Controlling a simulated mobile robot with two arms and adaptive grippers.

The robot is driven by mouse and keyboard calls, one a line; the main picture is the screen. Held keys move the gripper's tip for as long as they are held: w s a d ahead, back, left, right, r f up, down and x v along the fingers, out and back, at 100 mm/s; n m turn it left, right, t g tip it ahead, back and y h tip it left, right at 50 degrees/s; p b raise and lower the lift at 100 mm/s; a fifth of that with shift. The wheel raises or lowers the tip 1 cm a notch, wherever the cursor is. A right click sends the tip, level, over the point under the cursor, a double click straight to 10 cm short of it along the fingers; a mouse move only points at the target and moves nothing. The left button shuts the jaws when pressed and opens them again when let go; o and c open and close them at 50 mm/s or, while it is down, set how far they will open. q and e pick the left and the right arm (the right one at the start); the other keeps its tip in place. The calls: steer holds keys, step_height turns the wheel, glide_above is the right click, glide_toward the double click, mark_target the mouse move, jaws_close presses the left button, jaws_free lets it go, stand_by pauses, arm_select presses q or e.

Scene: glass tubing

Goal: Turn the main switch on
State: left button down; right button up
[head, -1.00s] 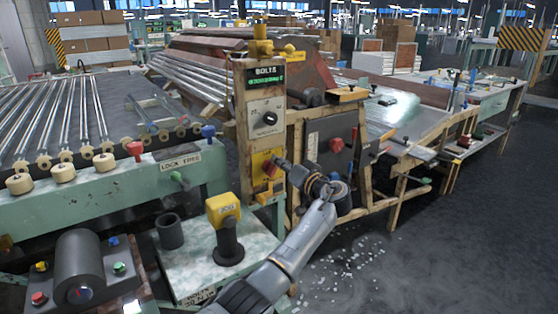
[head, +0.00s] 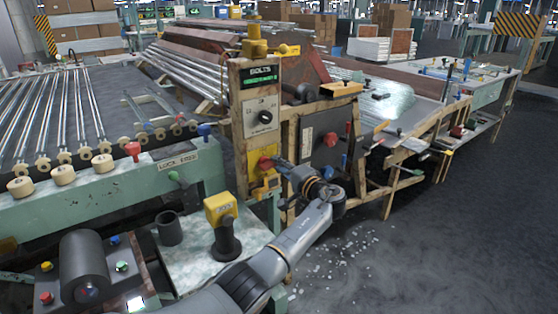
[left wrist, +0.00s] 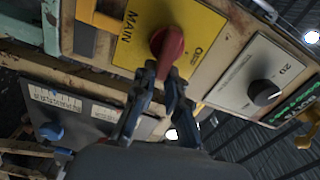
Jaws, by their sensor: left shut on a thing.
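The main switch is a red knob (left wrist: 168,48) on a yellow plate (left wrist: 205,30) marked MAIN in the left wrist view. In the head view the red knob (head: 264,163) sits low on the upright beige control post (head: 240,130). My left gripper (left wrist: 165,80) has its two fingertips at the knob's handle and is shut on it. The fingers partly cover the knob's lower end. My right gripper is in neither view.
A black dial (head: 265,117) sits above the plate under a green-lit BOLTS display (head: 262,77). A grey box with a red knob (head: 331,139) stands just right of the gripper. A yellow-topped post (head: 221,207) stands on the bench.

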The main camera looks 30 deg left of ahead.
arm_select(q)
steer(key=shift+f+m, duration=0.2)
steer(key=shift+m, duration=0.5)
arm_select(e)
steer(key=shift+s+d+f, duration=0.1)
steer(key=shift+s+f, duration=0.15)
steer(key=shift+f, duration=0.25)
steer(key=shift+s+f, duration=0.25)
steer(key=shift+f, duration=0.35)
arm_select(q)
steer(key=c, duration=1.4)
jaws_free()
steer(key=shift+o, duration=0.2)
steer(key=shift+d, duration=0.1)
steer(key=v, duration=1.2)
steer(key=shift+f, duration=0.15)
